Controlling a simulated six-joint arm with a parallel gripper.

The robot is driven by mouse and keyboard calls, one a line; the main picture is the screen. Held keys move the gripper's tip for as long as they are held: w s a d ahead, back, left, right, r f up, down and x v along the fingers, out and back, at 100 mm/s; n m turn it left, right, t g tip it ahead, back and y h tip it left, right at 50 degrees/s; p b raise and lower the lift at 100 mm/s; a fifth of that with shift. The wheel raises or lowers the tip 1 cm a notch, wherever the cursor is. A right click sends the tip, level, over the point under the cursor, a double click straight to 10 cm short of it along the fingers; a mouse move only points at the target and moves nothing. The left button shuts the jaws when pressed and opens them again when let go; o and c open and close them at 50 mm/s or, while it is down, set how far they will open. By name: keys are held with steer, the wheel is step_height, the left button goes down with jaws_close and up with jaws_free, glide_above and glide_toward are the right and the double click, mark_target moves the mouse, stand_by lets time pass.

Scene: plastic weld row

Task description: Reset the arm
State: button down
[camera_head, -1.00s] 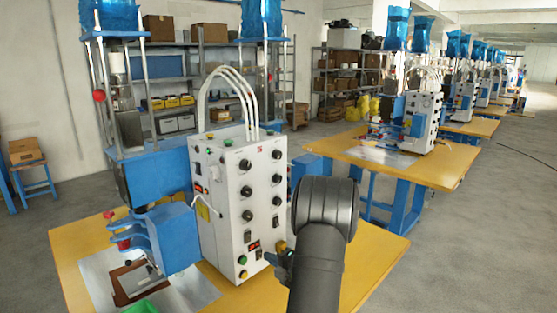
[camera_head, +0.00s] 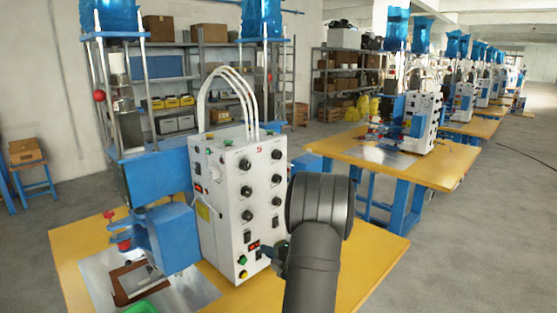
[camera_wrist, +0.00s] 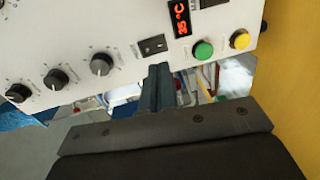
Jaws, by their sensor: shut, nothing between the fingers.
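My arm rises from the bottom of the head view in front of the white control box (camera_head: 238,200). My gripper (camera_wrist: 158,85) is shut and empty in the wrist view, its dark fingers together just below the box's panel. The panel shows a black rocker switch (camera_wrist: 153,45), a red lit display (camera_wrist: 181,18), a green button (camera_wrist: 204,51), a yellow button (camera_wrist: 241,40) and several black knobs. In the head view my gripper (camera_head: 268,252) is small and partly hidden by my arm, close to the box's lower right edge. I cannot tell whether it touches the box.
The box stands on a yellow table (camera_head: 365,255) beside a blue press (camera_head: 172,237). A green tray (camera_head: 142,308) and a brown frame (camera_head: 132,281) lie at the front left. Another yellow table (camera_head: 440,167) stands behind to the right.

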steer(key=s+d+r+m+t+h, duration=0.1)
steer(key=s+d+r+m+h, duration=0.55)
steer(key=d, duration=0.25)
steer(key=s+d+r+m+t+h, duration=0.1)
steer(key=s+d+r+m+h, duration=0.5)
steer(key=d, duration=0.3)
steer(key=s+d+m+g+h, duration=0.1)
steer(key=s+m+g+h, duration=0.1)
steer(key=s+m, duration=0.4)
steer(key=s+d+r+m+g+h, duration=0.1)
steer(key=s+m+g+h, duration=0.1)
steer(key=s+m, duration=0.4)
steer(key=shift+s+d+h, duration=0.35)
steer(key=shift+s, duration=1.65)
steer(key=shift+r, duration=0.1)
steer(key=shift+w, duration=0.15)
